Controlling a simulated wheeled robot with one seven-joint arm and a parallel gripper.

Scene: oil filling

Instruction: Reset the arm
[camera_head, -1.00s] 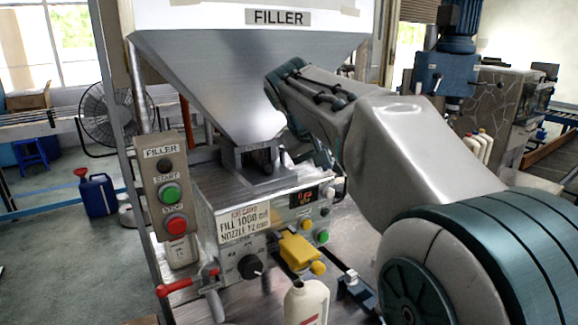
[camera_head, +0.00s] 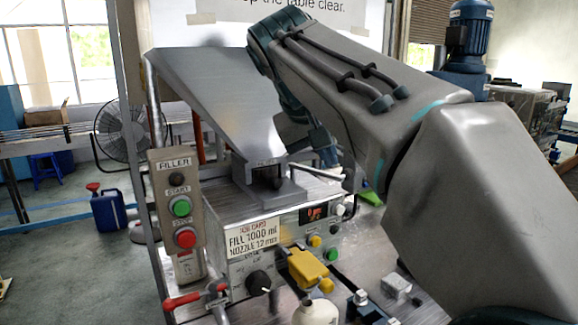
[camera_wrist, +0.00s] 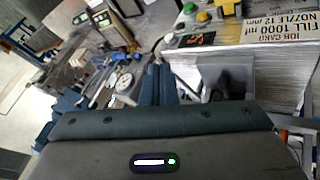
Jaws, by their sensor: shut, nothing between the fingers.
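My arm reaches in from the right of the head view, raised and bent in front of the filler's grey metal hopper (camera_head: 205,85). My gripper (camera_wrist: 157,70) shows in the wrist view as two dark blue-grey fingers side by side, shut and empty. In the head view the arm's end hangs beside the hopper, partly hidden behind the upper link, and its fingertips are not clear. The filler machine (camera_head: 225,210) stands below, with a job card (camera_head: 252,240) on its front.
A cream bottle (camera_head: 316,313) stands at the front, cut off by the lower edge. A yellow part (camera_head: 306,267) sits on the filler's front. The filler's button panel (camera_head: 178,205) stands left of it. A blue can (camera_head: 108,212) and a fan (camera_head: 120,130) are farther left.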

